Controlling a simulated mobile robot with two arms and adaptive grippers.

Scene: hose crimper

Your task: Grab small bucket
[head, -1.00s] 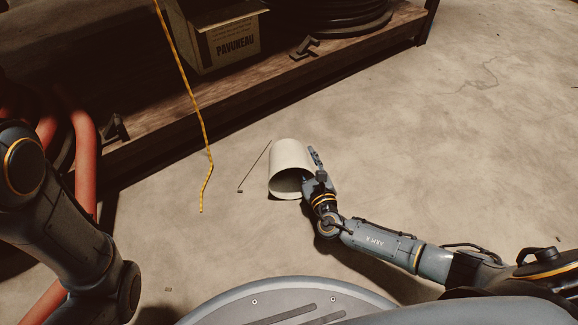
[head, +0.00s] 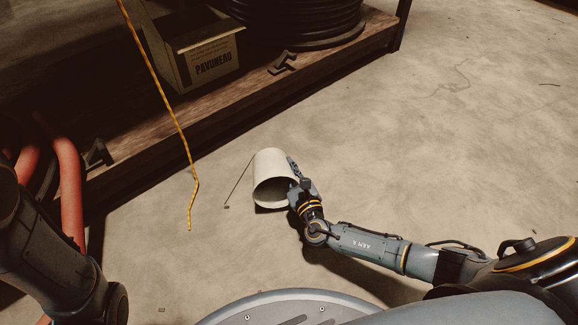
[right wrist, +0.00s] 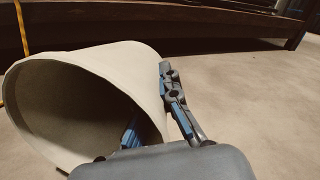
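The small bucket (head: 270,160) is pale and lies on its side on the floor, its dark mouth facing me. It also shows in the right wrist view (right wrist: 100,60), where its open mouth faces lower left. My right gripper (head: 296,178) is at the right side of its rim. In the right wrist view the gripper (right wrist: 150,115) has one blue-padded finger inside the mouth and the other outside, with the bucket wall pinched between them. My left arm shows at the left edge of the head view, but its gripper is out of frame.
A wooden shelf (head: 165,125) runs behind the bucket, holding a cardboard box (head: 213,66) and a coiled black hose (head: 320,25). A yellow cord (head: 165,105) hangs left of the bucket. Red hoses (head: 70,180) are at the left. The floor to the right is clear.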

